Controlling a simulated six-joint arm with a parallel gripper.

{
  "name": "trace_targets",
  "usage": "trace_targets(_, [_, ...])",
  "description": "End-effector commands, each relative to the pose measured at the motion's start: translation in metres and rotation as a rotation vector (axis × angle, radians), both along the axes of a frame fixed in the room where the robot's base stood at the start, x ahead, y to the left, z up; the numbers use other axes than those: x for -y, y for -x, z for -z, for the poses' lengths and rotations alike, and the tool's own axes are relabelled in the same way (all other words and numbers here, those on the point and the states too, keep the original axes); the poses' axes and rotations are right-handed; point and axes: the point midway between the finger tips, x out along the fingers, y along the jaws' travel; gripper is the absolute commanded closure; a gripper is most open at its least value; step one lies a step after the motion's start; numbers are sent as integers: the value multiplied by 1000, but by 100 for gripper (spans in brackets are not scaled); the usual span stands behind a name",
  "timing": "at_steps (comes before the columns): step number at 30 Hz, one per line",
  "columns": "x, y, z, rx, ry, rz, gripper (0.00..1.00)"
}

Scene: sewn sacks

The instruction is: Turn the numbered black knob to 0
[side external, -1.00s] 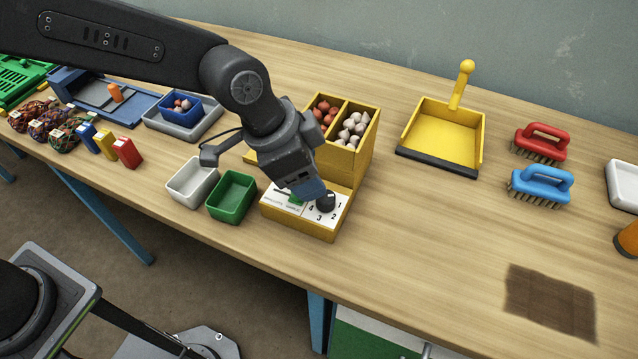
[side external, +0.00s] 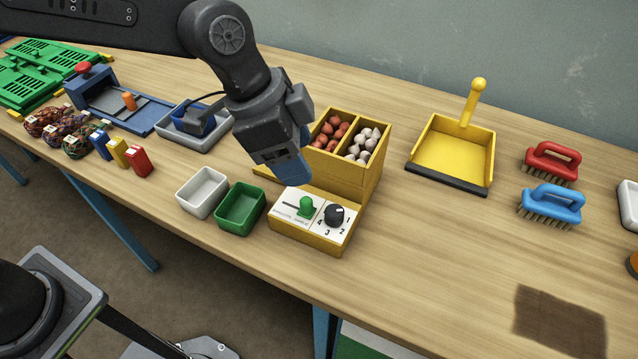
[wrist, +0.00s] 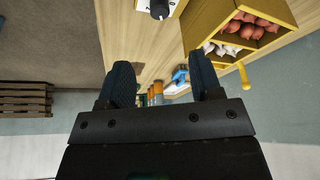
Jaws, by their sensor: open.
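The numbered black knob (side external: 334,215) sits on the white dial plate at the right of the yellow box's low front panel. Numbers 1 to 4 show around it; a 0 is not readable. A small pale mark shows on its top, but which number it points to is unclear. In the wrist view the knob (wrist: 160,8) is at the top edge, partly cut off. My gripper (side external: 293,172) is open and empty, above and behind the panel, clear of the knob. Its two dark fingers stand apart in the wrist view (wrist: 163,82).
A green slider (side external: 306,206) stands left of the knob. Behind rises the yellow two-part bin (side external: 368,176) with red and white bulbs. Green (side external: 241,208) and white (side external: 201,192) trays stand left. A yellow dustpan (side external: 452,150) and brushes are right; table between is clear.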

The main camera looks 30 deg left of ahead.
Motion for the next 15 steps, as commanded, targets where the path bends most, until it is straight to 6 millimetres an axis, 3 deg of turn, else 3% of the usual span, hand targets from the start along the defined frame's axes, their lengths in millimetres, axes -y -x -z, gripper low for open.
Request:
trace_targets(8, [-3,-8,4,2,9,156,41])
trace_targets(15, [11,-12,39,-2,7,156,41])
